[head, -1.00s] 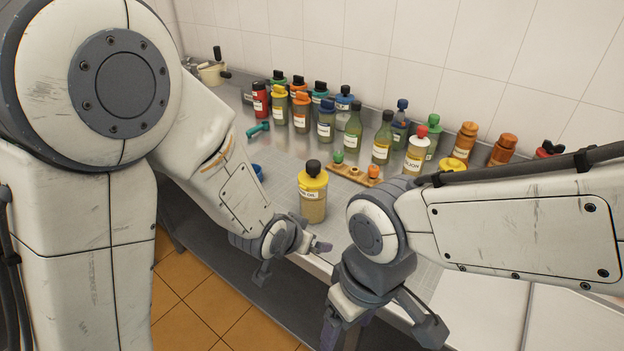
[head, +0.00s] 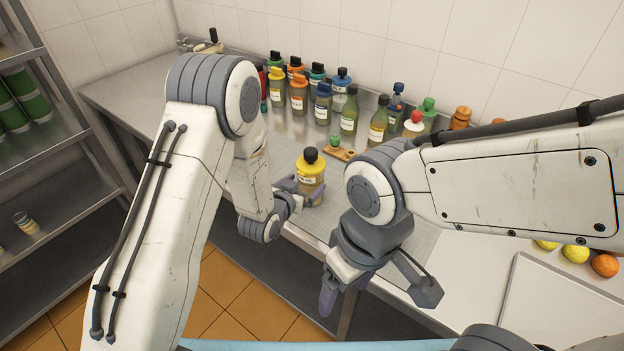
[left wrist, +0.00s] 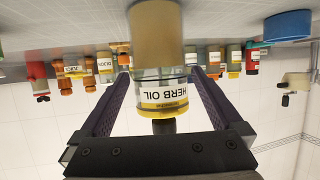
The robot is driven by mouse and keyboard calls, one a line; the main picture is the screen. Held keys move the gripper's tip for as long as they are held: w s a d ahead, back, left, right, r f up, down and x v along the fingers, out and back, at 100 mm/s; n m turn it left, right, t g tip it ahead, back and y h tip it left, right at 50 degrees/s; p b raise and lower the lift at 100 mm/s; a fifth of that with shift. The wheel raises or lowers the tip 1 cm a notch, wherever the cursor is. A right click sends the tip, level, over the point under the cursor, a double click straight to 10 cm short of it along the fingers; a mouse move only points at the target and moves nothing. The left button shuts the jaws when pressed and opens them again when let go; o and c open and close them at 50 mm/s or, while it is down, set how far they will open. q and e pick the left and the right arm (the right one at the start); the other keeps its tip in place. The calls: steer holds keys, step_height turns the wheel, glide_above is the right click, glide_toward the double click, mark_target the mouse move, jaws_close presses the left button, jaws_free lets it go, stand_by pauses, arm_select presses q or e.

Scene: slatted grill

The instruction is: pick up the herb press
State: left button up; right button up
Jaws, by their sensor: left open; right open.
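A squat bottle with a yellow collar and black cap (head: 311,167) stands upright near the front edge of the counter. In the left wrist view, which is upside down, its label reads HERB OIL (left wrist: 164,88). My left gripper (head: 304,194) is open at the bottle; in the left wrist view its two fingers (left wrist: 160,80) lie either side of it, with gaps showing. My right gripper (head: 375,297) is open and empty in front of the counter edge. No thing is clearly recognisable as a press; a cream device with a crank (left wrist: 296,83) stands at the back.
Several sauce and oil bottles (head: 349,112) line the wall behind. A small wooden rack (head: 341,154) sits behind the herb oil bottle. A blue round container (left wrist: 287,25) shows in the left wrist view. Fruit (head: 575,253) and a pale tray (head: 555,300) are at right; a metal shelf (head: 60,140) at left.

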arm_select(q)
steer(key=p+x, duration=0.1)
steer(key=x, duration=0.2)
steer(key=shift+w+d+p, duration=0.15)
steer(key=shift+w+p, duration=0.05)
steer(key=shift+p, duration=0.2)
steer(key=shift+w+d+f, duration=0.25)
steer(key=shift+w+f, duration=0.05)
steer(key=shift+w, duration=0.2)
jaws_close()
steer(key=shift+r, duration=0.1)
